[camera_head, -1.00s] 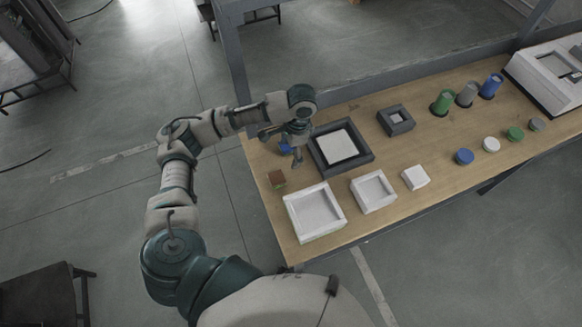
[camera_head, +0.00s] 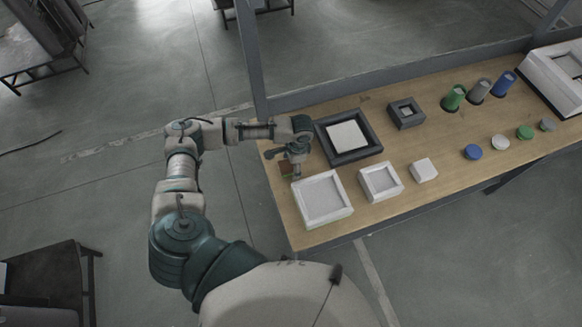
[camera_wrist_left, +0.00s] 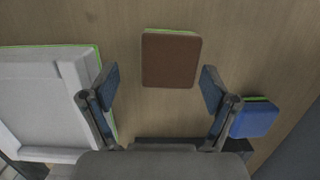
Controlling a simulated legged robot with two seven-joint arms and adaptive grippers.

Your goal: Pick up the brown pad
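The brown pad (camera_wrist_left: 170,60) lies flat on the wooden table, with a thin green edge at its far side in the left wrist view. In the head view only a bit of the brown pad (camera_head: 286,167) shows beside my left gripper (camera_head: 290,172). My left gripper (camera_wrist_left: 157,90) is open and empty, its fingers apart, pointing down at the pad. In the left wrist view the pad sits a little beyond and between the two fingertips. My right gripper is not in view.
A blue pad (camera_wrist_left: 254,119) lies right of the fingers in the left wrist view. A white tray (camera_head: 322,199) stands close by on the other side. A dark frame (camera_head: 349,137), more white trays, colored cylinders and round pieces stand further along the table (camera_head: 440,155).

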